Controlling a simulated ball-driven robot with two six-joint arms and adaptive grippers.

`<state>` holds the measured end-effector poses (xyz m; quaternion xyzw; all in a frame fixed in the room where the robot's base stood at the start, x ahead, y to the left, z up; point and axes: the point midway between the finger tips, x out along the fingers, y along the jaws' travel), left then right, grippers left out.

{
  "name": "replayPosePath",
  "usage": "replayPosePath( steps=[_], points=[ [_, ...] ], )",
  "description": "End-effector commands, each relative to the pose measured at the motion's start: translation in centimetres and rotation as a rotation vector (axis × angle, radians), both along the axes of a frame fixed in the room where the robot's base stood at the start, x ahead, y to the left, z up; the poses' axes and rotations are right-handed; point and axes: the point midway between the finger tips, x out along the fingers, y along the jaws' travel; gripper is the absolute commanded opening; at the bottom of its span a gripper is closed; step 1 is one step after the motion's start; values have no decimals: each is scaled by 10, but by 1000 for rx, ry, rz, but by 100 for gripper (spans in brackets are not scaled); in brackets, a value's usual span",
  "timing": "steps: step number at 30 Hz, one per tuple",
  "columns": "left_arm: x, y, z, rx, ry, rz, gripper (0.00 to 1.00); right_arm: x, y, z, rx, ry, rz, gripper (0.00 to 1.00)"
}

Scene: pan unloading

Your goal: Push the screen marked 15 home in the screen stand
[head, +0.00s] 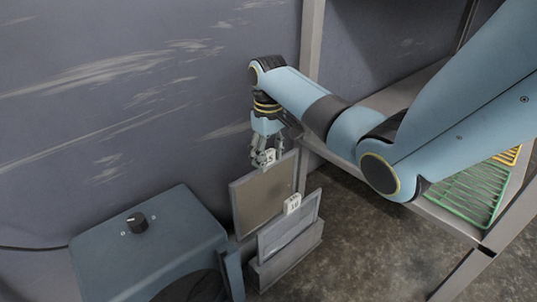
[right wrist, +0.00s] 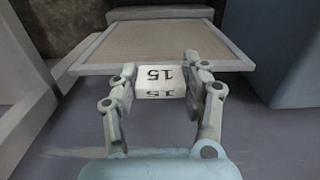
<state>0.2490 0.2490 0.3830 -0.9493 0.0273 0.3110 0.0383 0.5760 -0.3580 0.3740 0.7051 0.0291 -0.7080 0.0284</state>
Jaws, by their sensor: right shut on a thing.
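The screen marked 15 (head: 262,196) is a framed tan mesh panel, upright at the back of the screen stand (head: 287,264). Its top reaches higher than the front screen. My right gripper (head: 264,160) points down and is shut on the white block tag on its top edge. The right wrist view shows the mesh (right wrist: 160,42) and the fingers (right wrist: 160,76) on both sides of the block, which reads 15. The front screen hides the lower edge of this screen, so I cannot tell how deep it sits. My left gripper is not in view.
A second screen (head: 288,236) with a white tag stands in front in the stand. A blue-grey machine with a black knob (head: 137,222) is close on the left. A shelf with a green rack (head: 468,192) is at right. A scuffed wall is behind.

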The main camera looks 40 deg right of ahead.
Motion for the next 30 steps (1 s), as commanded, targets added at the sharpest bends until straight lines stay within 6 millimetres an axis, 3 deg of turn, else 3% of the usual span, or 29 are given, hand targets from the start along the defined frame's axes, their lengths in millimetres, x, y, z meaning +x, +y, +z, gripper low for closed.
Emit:
replayPosePath(
  steps=[30],
  points=[
    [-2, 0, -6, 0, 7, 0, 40, 0, 0, -14, 0, -1, 0, 13]
  ],
)
